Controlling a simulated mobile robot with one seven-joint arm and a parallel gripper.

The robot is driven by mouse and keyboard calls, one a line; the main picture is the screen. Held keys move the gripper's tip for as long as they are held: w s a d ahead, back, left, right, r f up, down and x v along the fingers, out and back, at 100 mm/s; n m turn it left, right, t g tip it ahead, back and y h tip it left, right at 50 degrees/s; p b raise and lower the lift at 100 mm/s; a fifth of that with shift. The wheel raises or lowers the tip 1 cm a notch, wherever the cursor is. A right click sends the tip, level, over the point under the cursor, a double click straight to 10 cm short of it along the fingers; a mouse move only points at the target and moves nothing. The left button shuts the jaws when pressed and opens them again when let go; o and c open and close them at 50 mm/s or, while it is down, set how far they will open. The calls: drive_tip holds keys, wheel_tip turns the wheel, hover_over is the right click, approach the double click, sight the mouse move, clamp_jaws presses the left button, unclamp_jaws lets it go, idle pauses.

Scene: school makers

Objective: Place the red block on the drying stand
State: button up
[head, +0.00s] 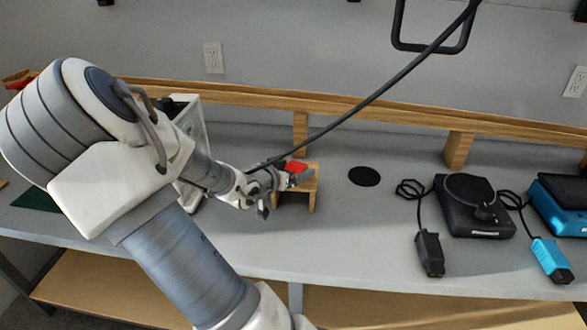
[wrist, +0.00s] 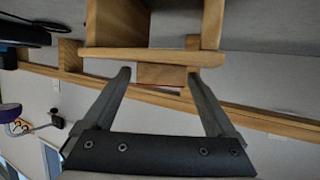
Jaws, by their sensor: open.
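The red block (head: 296,166) rests on top of the small wooden drying stand (head: 313,187) on the grey bench in the head view. My gripper (head: 287,178) is at the block, coming from the left, and partly hides the stand. In the wrist view, which looks upside down, my gripper (wrist: 159,76) is open. Its fingers stand on either side of the block (wrist: 161,74), with visible gaps. There the block shows a wood-coloured face with a thin red edge, against the stand's board (wrist: 115,56).
A wooden shelf rail (head: 380,112) runs behind the bench. A black disc (head: 364,176) lies right of the stand. Farther right are a black device (head: 477,222) and a blue device (head: 561,198) with corded handpieces. A white-framed machine (head: 192,125) stands left, behind my arm.

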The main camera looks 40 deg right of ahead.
drive_tip(key=shift+r, duration=0.25)
drive_tip(key=w+a+r+n+t+y+p, duration=0.15)
drive_tip(key=a+y, duration=0.25)
drive_tip(key=a, duration=0.6)
drive_tip(key=a+r+n+t+y+p, duration=0.1)
drive_tip(key=a+r+n+y+p, duration=0.2)
drive_tip(key=a, duration=0.7)
drive_tip(key=a+r+n+t+y+p, duration=0.1)
drive_tip(key=a+n+y, duration=0.1)
drive_tip(key=a+y, duration=0.5)
drive_tip(key=s+a+r+n+y, duration=0.2)
drive_tip(key=s+a+r+n, duration=0.2)
drive_tip(key=s+a+r, duration=0.35)
drive_tip(key=s+d+r+n+g+h, duration=0.1)
drive_tip(key=s+r+n+h, duration=0.2)
drive_tip(key=s, duration=0.7)
wheel_tip(320, 180, up, 2)
drive_tip(key=shift+s+r+n+g, duration=0.2)
drive_tip(key=shift+n+g, duration=0.15)
drive_tip(key=shift+n, duration=0.3)
